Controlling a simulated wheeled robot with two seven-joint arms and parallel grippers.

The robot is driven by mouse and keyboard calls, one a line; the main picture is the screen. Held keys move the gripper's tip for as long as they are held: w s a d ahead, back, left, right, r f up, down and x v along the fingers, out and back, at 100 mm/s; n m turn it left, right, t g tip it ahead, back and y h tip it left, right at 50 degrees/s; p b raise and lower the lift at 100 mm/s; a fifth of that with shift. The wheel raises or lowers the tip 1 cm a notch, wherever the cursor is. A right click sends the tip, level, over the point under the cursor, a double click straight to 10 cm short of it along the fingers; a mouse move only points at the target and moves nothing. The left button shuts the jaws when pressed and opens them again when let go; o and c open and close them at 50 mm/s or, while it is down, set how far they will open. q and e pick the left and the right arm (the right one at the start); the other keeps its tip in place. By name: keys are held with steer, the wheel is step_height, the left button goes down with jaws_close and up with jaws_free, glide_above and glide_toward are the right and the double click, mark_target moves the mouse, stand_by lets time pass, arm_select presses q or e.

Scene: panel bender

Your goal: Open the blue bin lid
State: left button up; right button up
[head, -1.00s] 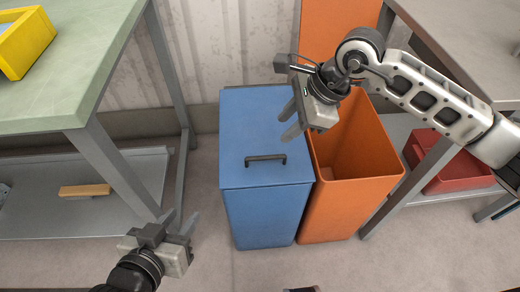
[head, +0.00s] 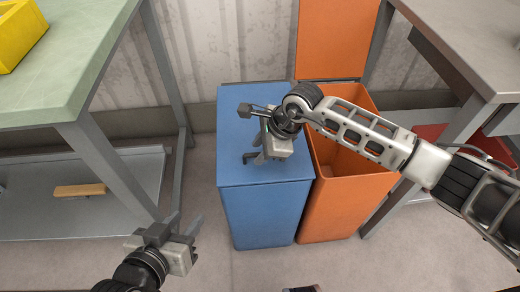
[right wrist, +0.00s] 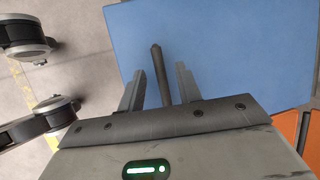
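The blue bin (head: 264,215) stands on the floor with its blue lid (head: 240,110) shut flat on top. A dark bar handle (head: 248,158) sits near the lid's front edge, partly hidden by my right gripper in the head view. My right gripper (head: 256,160) is over the handle with its fingers apart. In the right wrist view the handle (right wrist: 161,75) lies between the two open fingertips (right wrist: 160,78); contact cannot be told. My left gripper (head: 184,222) is open and empty, low at the left, apart from the bin.
An orange bin (head: 335,205) with its lid (head: 335,40) raised stands right beside the blue bin. A green-topped table (head: 75,70) is at the left and a grey table (head: 470,45) at the right. A red crate (head: 435,133) is under the right table.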

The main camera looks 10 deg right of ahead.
steer(key=shift+a+f, duration=0.1)
steer(key=shift+f, duration=0.15)
